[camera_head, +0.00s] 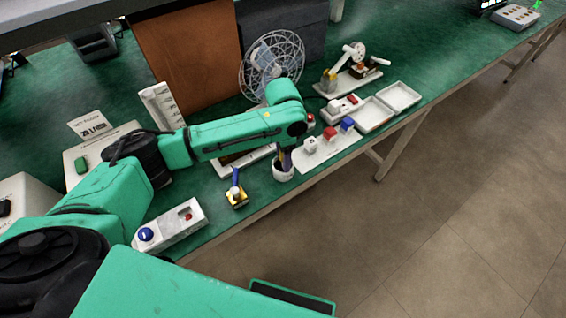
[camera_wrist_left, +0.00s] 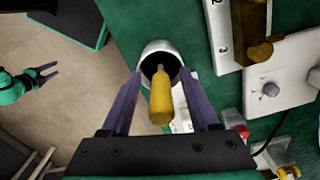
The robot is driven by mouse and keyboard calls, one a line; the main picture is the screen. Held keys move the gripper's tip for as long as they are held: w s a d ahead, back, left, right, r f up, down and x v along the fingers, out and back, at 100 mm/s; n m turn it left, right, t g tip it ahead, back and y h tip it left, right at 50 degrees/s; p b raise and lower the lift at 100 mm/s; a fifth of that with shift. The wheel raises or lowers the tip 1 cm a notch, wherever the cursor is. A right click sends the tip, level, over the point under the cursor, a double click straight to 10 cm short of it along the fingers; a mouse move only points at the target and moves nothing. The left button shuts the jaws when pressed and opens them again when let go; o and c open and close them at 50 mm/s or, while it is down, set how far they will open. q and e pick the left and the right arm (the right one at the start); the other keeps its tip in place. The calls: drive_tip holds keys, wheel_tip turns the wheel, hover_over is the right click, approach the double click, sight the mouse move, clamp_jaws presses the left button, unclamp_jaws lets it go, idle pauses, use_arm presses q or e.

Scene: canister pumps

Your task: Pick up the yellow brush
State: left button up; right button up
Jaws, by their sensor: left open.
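The yellow brush shows in the left wrist view as a yellow handle (camera_wrist_left: 161,98) standing out of a white cup (camera_wrist_left: 149,50). Its lower end is inside the dark cup and hidden. My left gripper (camera_wrist_left: 163,82) is open, with one purple finger on each side of the handle and a gap on both sides. In the head view the left gripper (camera_head: 286,156) points down just over the white cup (camera_head: 284,173) near the table's front edge. My right gripper (camera_wrist_left: 50,71) is small at the left of the left wrist view, empty, away from the cup, its fingers apart.
On the green table (camera_head: 400,88), a blue-handled yellow tool (camera_head: 236,195) and a white box with a blue knob (camera_head: 170,229) lie left of the cup. A white tray with blocks (camera_head: 328,148) lies to its right. A fan (camera_head: 272,65) stands behind.

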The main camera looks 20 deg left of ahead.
use_arm(q)
drive_tip(key=shift+w, duration=0.1)
clamp_jaws()
use_arm(e)
drive_tip(key=shift+s, duration=0.35)
use_arm(q)
drive_tip(key=shift+r, duration=0.1)
wheel_tip(320, 180, up, 14)
drive_tip(key=shift+r+b, duration=0.1)
drive_tip(key=shift+b, duration=0.5)
wheel_tip(320, 180, up, 13)
drive_tip(key=p, duration=1.1)
use_arm(e)
wheel_tip(320, 180, up, 10)
drive_tip(key=shift+w, duration=0.15)
drive_tip(key=shift+f, duration=0.1)
